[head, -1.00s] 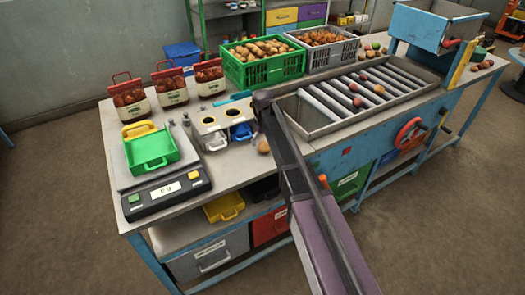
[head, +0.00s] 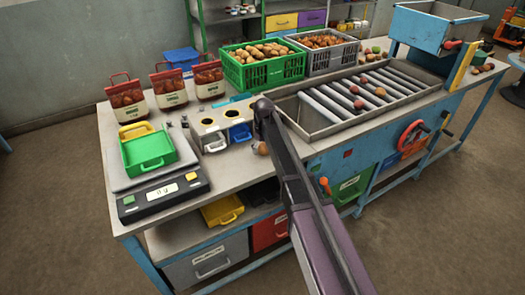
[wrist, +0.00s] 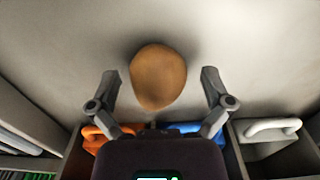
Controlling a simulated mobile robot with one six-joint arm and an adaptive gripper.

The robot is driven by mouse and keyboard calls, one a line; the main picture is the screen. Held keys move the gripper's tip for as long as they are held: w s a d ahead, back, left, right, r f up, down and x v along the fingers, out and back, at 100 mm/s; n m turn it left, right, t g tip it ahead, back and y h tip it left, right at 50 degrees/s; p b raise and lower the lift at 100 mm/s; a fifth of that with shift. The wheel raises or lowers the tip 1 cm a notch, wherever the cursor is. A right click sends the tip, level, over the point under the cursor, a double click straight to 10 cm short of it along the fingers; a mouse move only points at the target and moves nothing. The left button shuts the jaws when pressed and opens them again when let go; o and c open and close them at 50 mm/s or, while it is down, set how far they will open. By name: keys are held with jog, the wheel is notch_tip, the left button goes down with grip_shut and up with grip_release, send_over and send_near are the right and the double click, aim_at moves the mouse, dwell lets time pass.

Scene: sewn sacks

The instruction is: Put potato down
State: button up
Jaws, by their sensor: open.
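A brown potato (wrist: 158,77) lies on the pale bench top (wrist: 265,65) in the wrist view, just beyond and between my fingertips. My gripper (wrist: 160,88) is open, with a finger on each side of the potato and a gap to both. In the head view the potato (head: 263,149) shows beside my arm, near the bench's front edge. My gripper is mostly hidden behind my arm there.
A gauge box with round holes (head: 215,125) stands left of my arm, with coloured handled trays under it. The scale (head: 165,195) holds a green tray (head: 148,151). The roller sorter (head: 350,100) is at right. Green (head: 262,72) and grey (head: 325,58) crates stand behind.

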jog(key=c, duration=1.2)
jog(key=shift+c, duration=0.2)
jog(key=shift+r, duration=0.15)
notch_tip(320, 180, up, 3)
jog(key=p, duration=0.3)
jog(key=shift+f, duration=0.2)
jog(key=s+d+r+p, duration=0.1)
jog(key=s+d, duration=0.1)
jog(key=s, duration=0.5)
jog(key=s+d+r+p, duration=0.1)
jog(key=s, duration=0.7)
jog(key=shift+s+d, duration=0.25)
jog(key=shift+d, duration=0.15)
